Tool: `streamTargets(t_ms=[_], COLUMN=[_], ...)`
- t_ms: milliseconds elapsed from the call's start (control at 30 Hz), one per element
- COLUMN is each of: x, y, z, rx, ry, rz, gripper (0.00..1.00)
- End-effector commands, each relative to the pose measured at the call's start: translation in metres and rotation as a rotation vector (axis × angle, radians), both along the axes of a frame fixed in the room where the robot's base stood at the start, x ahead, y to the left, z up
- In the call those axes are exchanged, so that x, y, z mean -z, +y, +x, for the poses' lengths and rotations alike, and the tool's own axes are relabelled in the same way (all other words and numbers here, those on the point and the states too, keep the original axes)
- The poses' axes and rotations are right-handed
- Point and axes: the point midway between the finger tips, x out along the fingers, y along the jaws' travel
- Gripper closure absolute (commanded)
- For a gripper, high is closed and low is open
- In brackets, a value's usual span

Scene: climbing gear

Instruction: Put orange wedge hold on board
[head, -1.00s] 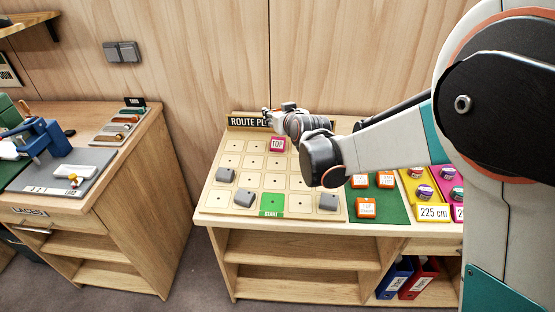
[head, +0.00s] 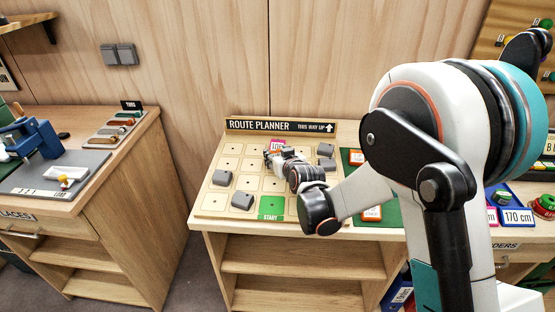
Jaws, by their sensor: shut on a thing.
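The board (head: 210,208) is the pale route planner panel with a grid of squares, lying on the left of the middle bench. My gripper (head: 270,158) is low over the board's upper middle, just below the pink TOP tile (head: 277,146), which it partly hides. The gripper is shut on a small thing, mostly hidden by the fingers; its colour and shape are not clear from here. I cannot tell whether it touches the board.
Grey holds (head: 222,178) sit on the board's left and right sides. A green START square (head: 271,206) is at the front. Orange-framed tags (head: 371,213) lie on the green mat at right, partly behind my arm. A sign (head: 280,126) stands along the back edge.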

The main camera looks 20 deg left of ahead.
Motion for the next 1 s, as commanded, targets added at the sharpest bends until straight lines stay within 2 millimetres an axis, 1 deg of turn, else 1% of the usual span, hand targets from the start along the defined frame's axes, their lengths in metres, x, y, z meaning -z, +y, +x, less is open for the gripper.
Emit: streamTargets(t_ms=[267,667,767,800,867,900,1000], x=[0.001,0.013,0.013,0.013,0.012,0.012,0.012], y=[0.000,0.000,0.000,0.000,0.000,0.000,0.000], z=[0.000,0.000,0.000,0.000,0.000,0.000,0.000], rx=[0.000,0.000,0.000,0.000,0.000,0.000,0.000], ry=[0.000,0.000,0.000,0.000,0.000,0.000,0.000], rz=[0.000,0.000,0.000,0.000,0.000,0.000,0.000], gripper=[0.84,0.84,0.84,0.53,0.40,0.36,0.36])
